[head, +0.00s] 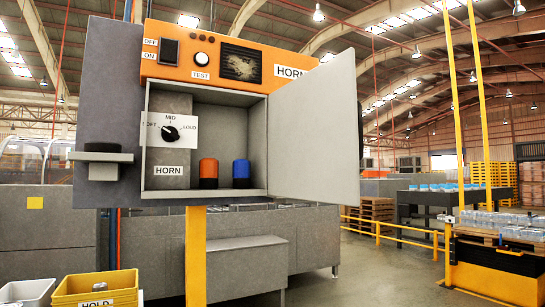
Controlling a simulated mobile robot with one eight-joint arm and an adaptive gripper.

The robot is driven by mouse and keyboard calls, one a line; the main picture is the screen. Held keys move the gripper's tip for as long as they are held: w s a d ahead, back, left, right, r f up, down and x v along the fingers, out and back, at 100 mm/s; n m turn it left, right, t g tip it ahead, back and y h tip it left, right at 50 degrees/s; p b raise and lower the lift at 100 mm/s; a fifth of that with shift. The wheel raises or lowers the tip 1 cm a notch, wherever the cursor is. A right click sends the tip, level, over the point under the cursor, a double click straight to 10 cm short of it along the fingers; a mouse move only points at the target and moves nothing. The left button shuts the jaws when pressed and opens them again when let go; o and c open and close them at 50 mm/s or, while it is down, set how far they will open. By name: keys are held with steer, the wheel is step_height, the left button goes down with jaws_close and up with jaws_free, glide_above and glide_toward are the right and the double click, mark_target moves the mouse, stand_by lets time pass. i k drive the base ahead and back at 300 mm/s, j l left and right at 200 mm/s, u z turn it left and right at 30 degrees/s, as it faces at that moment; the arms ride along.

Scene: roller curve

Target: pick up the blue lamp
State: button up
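The blue lamp (241,168) stands upright on the floor of an open grey cabinet (257,98), near its right inner side. It has a blue top and a black base. An orange lamp (208,167) of like shape stands just to its left, with a small gap between them. My gripper is not in view. Nothing hides the front of the blue lamp.
The cabinet door (313,130) stands open to the right. A knob panel (171,132) is inside at left. A small shelf (100,156) juts out left of the cabinet. A yellow post (196,255) is below; yellow (92,292) and white (27,291) bins stand lower left.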

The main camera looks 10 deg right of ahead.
mark_target(241, 168)
steer(key=i+l+u, duration=0.25)
steer(key=l+u, duration=0.15)
steer(key=l, duration=0.15)
steer(key=i+l+u, duration=0.15)
steer(key=l+u, duration=0.25)
steer(key=l, duration=0.2)
steer(key=i+l+u, duration=0.1)
steer(key=l+u, duration=0.25)
steer(key=l, duration=0.25)
steer(key=l+u, duration=0.4)
steer(key=l, duration=0.25)
steer(key=j+z, duration=0.25)
steer(key=j, duration=0.25)
steer(key=k+j+z, duration=0.1)
steer(key=j+z, duration=0.15)
steer(key=j, duration=0.2)
